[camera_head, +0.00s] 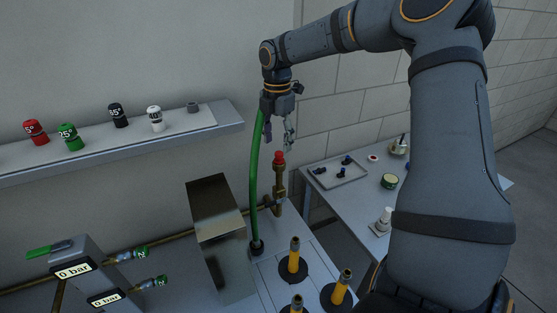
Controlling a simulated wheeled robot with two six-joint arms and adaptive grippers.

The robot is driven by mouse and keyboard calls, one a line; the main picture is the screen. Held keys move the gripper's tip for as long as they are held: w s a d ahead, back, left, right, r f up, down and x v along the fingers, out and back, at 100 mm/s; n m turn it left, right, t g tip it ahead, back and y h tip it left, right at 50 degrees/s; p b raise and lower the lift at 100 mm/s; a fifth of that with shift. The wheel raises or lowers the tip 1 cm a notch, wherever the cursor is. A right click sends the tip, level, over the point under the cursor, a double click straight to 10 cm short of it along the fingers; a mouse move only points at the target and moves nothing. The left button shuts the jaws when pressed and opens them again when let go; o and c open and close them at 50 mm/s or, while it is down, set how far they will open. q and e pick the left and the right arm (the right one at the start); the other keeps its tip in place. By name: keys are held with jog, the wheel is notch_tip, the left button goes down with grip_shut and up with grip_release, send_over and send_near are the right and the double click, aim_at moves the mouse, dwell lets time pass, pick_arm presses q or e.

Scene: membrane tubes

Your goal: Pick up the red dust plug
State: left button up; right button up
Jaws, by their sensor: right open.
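The red dust plug (279,157) sits on top of an upright brass fitting (278,185) near the middle of the view. My right gripper (280,143) hangs down just above the plug, with its fingers apart. The fingers are small and partly dark, so I cannot tell whether they touch the plug. My left gripper is not in view.
A green hose (254,180) rises just left of my right gripper. A metal box (216,225) stands left of the fitting. Several yellow tubes stand in front. A shelf (228,125) with coloured caps runs along the wall. A side table (338,193) holds a tray.

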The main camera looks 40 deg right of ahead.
aim_at(279, 153)
jog(key=shift+d+f+p, duration=0.15)
jog(key=shift+f+p, duration=0.4)
jog(key=shift+f, duration=0.1)
jog(key=shift+d+f+p, duration=0.15)
jog(key=shift+f+p, duration=0.4)
jog(key=shift+f, duration=0.05)
jog(key=shift+s+f, duration=0.2)
jog(key=shift+f, duration=0.85)
jog(key=shift+w+f, duration=0.25)
jog(key=shift+f, duration=0.1)
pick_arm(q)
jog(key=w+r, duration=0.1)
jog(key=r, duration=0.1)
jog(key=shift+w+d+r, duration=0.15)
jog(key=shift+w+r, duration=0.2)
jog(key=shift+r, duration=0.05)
pick_arm(e)
jog(key=shift+s+r, duration=0.1)
jog(key=c, duration=1)
